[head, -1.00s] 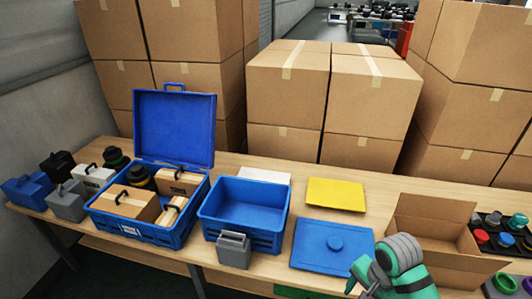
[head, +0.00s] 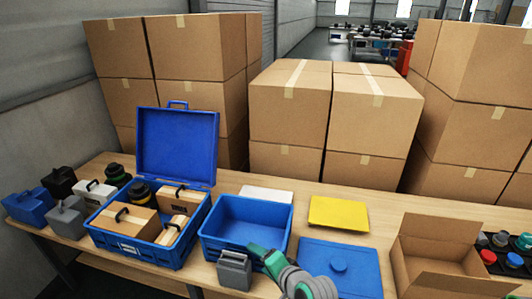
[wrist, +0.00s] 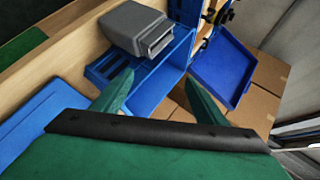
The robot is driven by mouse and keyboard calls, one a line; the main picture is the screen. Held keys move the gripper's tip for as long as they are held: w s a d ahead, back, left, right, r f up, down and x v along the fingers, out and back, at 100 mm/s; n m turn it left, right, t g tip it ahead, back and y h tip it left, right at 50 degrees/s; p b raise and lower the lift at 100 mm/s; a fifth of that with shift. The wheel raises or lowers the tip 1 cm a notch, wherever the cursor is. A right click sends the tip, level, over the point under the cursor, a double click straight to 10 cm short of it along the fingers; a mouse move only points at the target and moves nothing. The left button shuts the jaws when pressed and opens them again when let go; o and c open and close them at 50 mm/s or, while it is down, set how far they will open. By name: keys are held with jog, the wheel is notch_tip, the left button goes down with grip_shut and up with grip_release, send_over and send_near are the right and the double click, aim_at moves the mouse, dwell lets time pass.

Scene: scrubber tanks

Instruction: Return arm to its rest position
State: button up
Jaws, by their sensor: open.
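My gripper (wrist: 160,95) is open and empty in the wrist view, its two green fingers apart. The open blue crate (wrist: 165,62) lies beyond the fingers there. In the head view my green and grey arm reaches in from the bottom edge, in front of the open blue crate (head: 245,219). A grey block with a handle (head: 234,270) stands at the crate's front side, beside my arm. It also shows in the wrist view (wrist: 130,27). The fingertips cannot be made out in the head view.
A blue case with its lid up (head: 177,145) holds tan blocks at the left. A blue lid (head: 352,266) and a yellow panel (head: 338,213) lie on the wooden table (head: 280,185). An open cardboard box (head: 437,248) stands at the right. Cardboard stacks (head: 288,108) rise behind.

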jog(key=s+a+m+t, duration=0.25)
jog(key=a+t, duration=0.25)
jog(key=a, duration=0.3)
jog(key=s+f+h, duration=0.5)
jog(key=s+f, duration=0.3)
jog(key=s, duration=0.5)
jog(key=s+d+n, duration=0.3)
jog(key=s, duration=0.5)
jog(key=s+d+n+h, duration=0.1)
jog(key=s+d+n, duration=0.2)
jog(key=s, duration=0.6)
jog(key=s+d+r+n, duration=0.1)
jog(key=s+d+n, duration=0.2)
jog(key=s+n, duration=0.2)
jog(key=s, duration=0.3)
jog(key=shift+s+d+t, duration=0.15)
jog(key=shift+s+t, duration=0.1)
jog(key=shift+t, duration=0.05)
